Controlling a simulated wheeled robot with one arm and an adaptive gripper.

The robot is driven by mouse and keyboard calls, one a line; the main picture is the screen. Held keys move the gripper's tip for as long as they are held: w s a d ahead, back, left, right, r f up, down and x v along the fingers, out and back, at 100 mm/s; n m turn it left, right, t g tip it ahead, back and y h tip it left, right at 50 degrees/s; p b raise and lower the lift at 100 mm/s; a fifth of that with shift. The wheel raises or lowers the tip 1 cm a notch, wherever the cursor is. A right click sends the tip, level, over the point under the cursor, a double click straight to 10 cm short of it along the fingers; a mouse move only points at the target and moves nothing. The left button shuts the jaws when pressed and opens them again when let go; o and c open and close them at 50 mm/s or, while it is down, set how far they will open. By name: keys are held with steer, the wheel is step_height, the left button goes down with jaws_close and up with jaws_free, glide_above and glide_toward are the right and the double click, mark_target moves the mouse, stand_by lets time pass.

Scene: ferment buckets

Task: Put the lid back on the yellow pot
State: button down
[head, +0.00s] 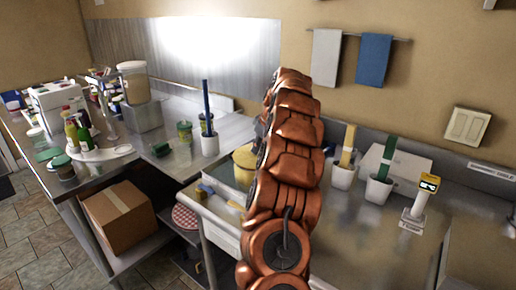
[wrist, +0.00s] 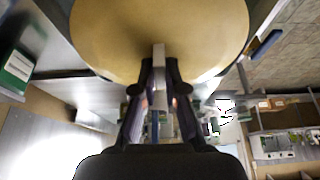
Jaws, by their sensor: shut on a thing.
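A round, dull-yellow lid (wrist: 160,25) fills the top of the wrist view, cut off by its upper edge. My gripper (wrist: 159,72) is shut on the lid's pale upright handle, with one dark finger on each side. In the head view a yellow round shape (head: 243,160) shows just left of my copper arm. I cannot tell whether it is the lid, the pot or both, as the arm hides its right side. My gripper is hidden behind the arm in the head view. No open pot mouth shows in either view.
A white-walled sink or bin (head: 222,222) with yellow and blue things inside stands left of my arm. White cups (head: 343,176) holding upright tools and a small yellow-topped device (head: 420,203) stand on the right counter. A cardboard box (head: 120,216) is on the lower shelf.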

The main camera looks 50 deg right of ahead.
steer(key=c, duration=1.2)
jaws_free()
steer(key=shift+o, duration=0.3)
steer(key=o, duration=0.5)
steer(key=shift+c, duration=0.2)
steer(key=shift+r, duration=0.2)
steer(key=shift+r+p, duration=1.2)
steer(key=shift+r, duration=2.15)
